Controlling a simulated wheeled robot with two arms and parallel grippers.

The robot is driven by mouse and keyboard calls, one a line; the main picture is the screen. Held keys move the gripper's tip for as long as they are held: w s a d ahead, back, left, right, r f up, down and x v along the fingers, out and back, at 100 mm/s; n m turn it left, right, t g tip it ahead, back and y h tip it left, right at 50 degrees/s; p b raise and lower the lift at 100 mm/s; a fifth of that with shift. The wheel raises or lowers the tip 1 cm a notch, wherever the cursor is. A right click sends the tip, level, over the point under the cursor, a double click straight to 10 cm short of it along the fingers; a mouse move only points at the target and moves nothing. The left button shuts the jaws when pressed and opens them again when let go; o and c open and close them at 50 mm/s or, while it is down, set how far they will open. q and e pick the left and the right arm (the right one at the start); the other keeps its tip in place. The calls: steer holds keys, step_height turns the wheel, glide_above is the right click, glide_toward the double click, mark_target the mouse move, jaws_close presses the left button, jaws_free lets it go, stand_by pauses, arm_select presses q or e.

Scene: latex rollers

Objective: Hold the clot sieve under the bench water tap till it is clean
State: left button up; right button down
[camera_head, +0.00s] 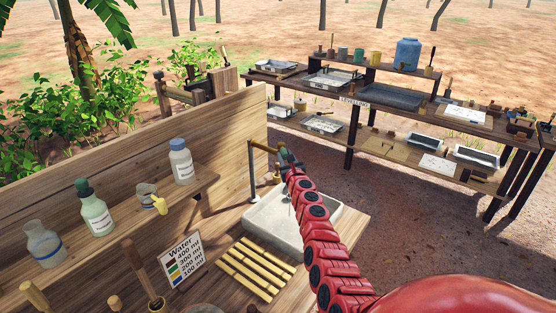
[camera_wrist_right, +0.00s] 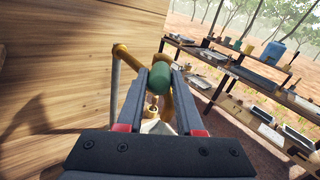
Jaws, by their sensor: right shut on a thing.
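The bench water tap (camera_head: 262,147) is a brass pipe on a grey post beside the wooden back board. The pipe also shows in the right wrist view (camera_wrist_right: 122,53). My right gripper (camera_head: 287,161) is at the tap, above the pale sink (camera_head: 263,225). In the right wrist view my right gripper (camera_wrist_right: 160,80) is shut on a green rounded handle (camera_wrist_right: 160,78), with brass pipe just behind it. I cannot tell whether this handle belongs to the tap or to something else. I cannot make out the clot sieve in either view. My left gripper is not in view.
A wooden shelf left of the sink holds bottles (camera_head: 94,212) and a beaker. A water chart (camera_head: 182,258) and yellow slats (camera_head: 250,270) are on the bench. A rack of trays (camera_head: 390,97) stands behind. My red arm hides part of the sink.

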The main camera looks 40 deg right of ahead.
steer(key=shift+d+n+t+y, duration=0.2)
steer(key=shift+n+t+y, duration=0.1)
steer(key=shift+n+y, duration=0.4)
steer(key=shift+s+d+n+y+b, duration=0.25)
steer(key=shift+n+y+b, duration=0.3)
steer(key=shift+y, duration=0.35)
steer(key=shift+w, duration=0.1)
steer(key=c, duration=0.9)
jaws_free()
steer(key=o, duration=0.4)
steer(key=shift+w, duration=0.1)
